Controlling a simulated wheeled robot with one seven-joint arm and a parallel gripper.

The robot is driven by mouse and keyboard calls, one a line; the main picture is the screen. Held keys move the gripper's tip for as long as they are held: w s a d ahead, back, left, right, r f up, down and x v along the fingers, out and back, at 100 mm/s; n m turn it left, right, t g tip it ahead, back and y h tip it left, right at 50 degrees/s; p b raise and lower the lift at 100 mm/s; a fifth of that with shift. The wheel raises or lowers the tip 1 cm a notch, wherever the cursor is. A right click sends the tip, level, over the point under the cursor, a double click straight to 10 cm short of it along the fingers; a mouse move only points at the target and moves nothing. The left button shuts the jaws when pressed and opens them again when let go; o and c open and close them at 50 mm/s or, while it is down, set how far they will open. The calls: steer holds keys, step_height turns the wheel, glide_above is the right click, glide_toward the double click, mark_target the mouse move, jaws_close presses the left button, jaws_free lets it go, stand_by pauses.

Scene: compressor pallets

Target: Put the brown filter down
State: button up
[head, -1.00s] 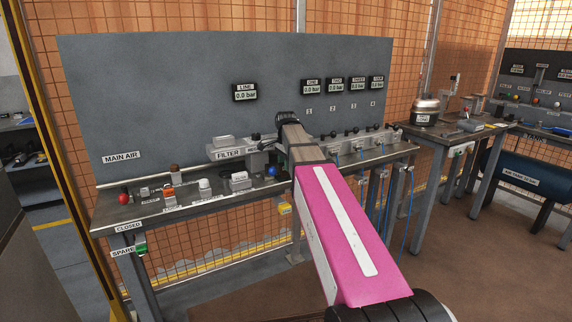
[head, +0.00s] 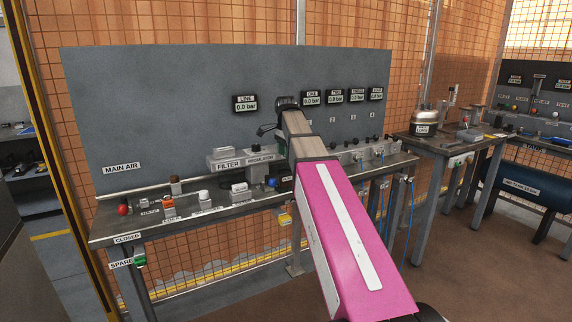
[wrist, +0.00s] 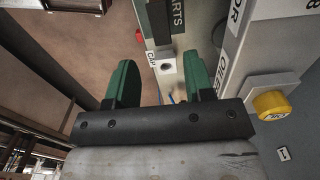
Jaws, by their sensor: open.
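A small brown piece (head: 176,187), which looks like the brown filter, stands on the left part of the grey bench (head: 225,211). It is behind the orange-topped part, and its base is partly hidden. My gripper (head: 268,128) is raised in front of the grey back panel, up and to the right of the brown piece and well apart from it. In the wrist view my gripper (wrist: 161,82) has its two green fingers spread, with nothing held between them.
A red knob (head: 123,209), a white-capped part (head: 204,196) and the FILTER housing (head: 228,164) line the bench. In the wrist view a yellow knob (wrist: 272,104) is right of the fingers. A side table (head: 440,146) stands at right. The floor in front is open.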

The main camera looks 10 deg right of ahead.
steer(key=shift+r, duration=1.25)
